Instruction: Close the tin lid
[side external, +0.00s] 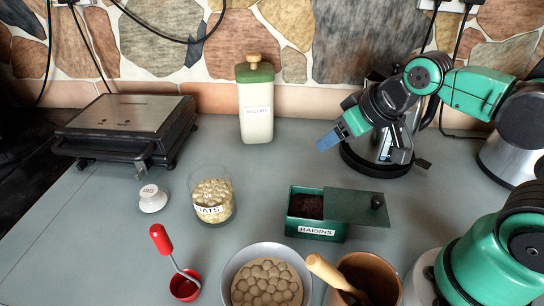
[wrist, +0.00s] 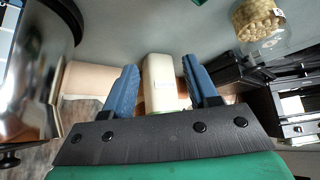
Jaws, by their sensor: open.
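A green tin (side external: 317,231) labelled RAISINS stands on the grey worktop in the side external view, with dark contents showing in its uncovered left part. Its flat green lid (side external: 350,207) lies across the right part of the tin and sticks out well past its right side. A dark knob (side external: 377,201) stands near the lid's right end. My gripper (side external: 328,141) is in the air behind the tin, apart from it. The wrist view shows its two blue fingers spread (wrist: 159,75) with nothing held; a cream canister (wrist: 160,84) shows beyond the gap.
An oats jar (side external: 212,203) and a white-knobbed lid (side external: 152,198) are left of the tin. A bowl (side external: 264,250), a brown pot (side external: 368,272) and a red scoop (side external: 184,283) are in front. A kettle (side external: 385,150) stands behind my gripper; a grill (side external: 130,125) is at back left.

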